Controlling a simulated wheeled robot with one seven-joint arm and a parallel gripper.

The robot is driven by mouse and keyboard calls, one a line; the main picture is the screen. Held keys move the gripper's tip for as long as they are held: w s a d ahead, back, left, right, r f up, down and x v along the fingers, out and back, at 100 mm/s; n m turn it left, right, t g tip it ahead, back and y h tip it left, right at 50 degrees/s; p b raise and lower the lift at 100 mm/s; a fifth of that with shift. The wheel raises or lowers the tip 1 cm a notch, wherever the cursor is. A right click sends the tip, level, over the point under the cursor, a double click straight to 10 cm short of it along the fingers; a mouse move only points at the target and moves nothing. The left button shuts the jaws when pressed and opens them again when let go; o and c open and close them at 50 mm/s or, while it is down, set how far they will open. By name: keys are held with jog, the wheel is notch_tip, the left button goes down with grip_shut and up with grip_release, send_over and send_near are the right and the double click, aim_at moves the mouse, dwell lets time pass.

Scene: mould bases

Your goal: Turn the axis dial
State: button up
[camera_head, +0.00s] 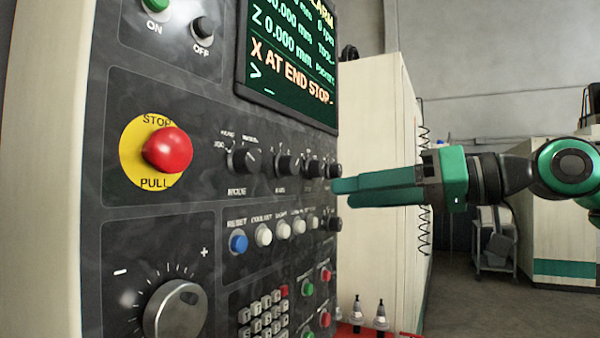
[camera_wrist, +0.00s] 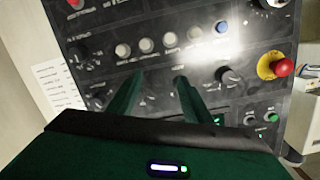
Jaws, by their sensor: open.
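The axis dial (camera_head: 288,165) is a black knob with a white pointer mark. It sits second from left in the dial row, right of the mode dial (camera_head: 243,158), which also shows in the wrist view (camera_wrist: 229,75). My gripper (camera_head: 336,190) is open and empty, with its fingers towards the panel near the rightmost dials. In the wrist view the fingers (camera_wrist: 159,74) stand apart before the panel, between the mode dial and another black dial (camera_wrist: 98,97). The axis dial cannot be made out there; the right finger seems to cover that area.
A red stop button (camera_head: 167,150) and a row with a blue reset button (camera_head: 238,242) and several white buttons sit close by. A large grey dial (camera_head: 175,309) is at the lower left. The screen (camera_head: 288,60) reads "X AT END STOP".

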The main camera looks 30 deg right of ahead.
aim_at(296, 165)
notch_tip(296, 165, up, 4)
jog(key=s+n+y, duration=0.2)
jog(key=s, duration=0.1)
jog(key=x, duration=1.1)
jog(key=shift+s+a+r, duration=0.15)
jog(key=shift+a, duration=0.1)
